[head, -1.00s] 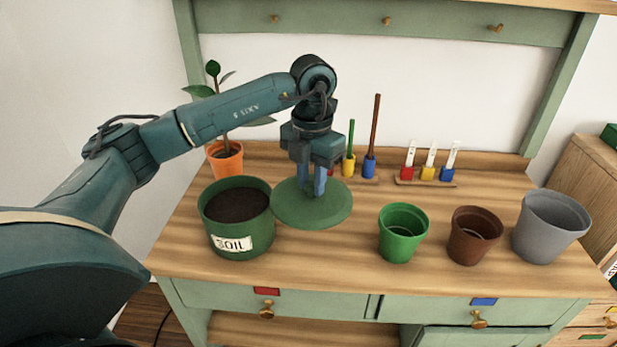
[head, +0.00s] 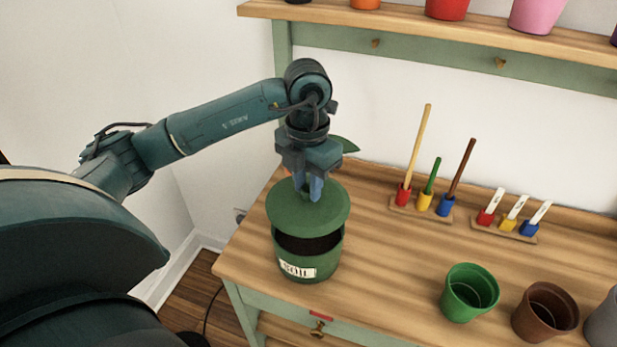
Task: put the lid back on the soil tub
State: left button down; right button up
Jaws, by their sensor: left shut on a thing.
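The green soil tub (head: 329,263) stands at the left front of the wooden bench, with dark soil inside and a white SOIL label facing forward. The round green lid (head: 308,215) is above the tub and covers the back part of its mouth in the head view. Soil still shows below the lid's front edge, so the lid is raised off the rim there. My left gripper (head: 309,190) points down and is shut on the lid's knob, which its fingers mostly hide. My right gripper is not in view.
A green pot (head: 469,293), a brown pot (head: 545,312) and a grey pot (head: 604,322) stand to the right. Tools in a rack (head: 424,207) and labelled markers (head: 507,222) stand at the back. A plant behind my gripper is mostly hidden. Bench right of the tub is clear.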

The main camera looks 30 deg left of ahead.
aim_at(308, 199)
pick_arm(q)
jog(key=shift+f+b, duration=0.45)
jog(key=shift+f, duration=0.35)
notch_tip(308, 199, down, 3)
jog(key=shift+f+b, duration=0.2)
jog(key=shift+b, duration=1.05)
jog(key=shift+f+b, duration=0.35)
jog(key=shift+f, duration=0.15)
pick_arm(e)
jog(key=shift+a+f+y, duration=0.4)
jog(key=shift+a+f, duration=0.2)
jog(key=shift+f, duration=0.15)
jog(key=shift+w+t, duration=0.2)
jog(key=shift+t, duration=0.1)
pick_arm(q)
jog(key=shift+f+b, duration=0.15)
jog(key=shift+b, duration=0.35)
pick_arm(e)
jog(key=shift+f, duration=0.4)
pick_arm(q)
jog(key=c, duration=1.3)
grip_release()
jog(key=o, duration=0.7)
jog(key=shift+c, duration=0.2)
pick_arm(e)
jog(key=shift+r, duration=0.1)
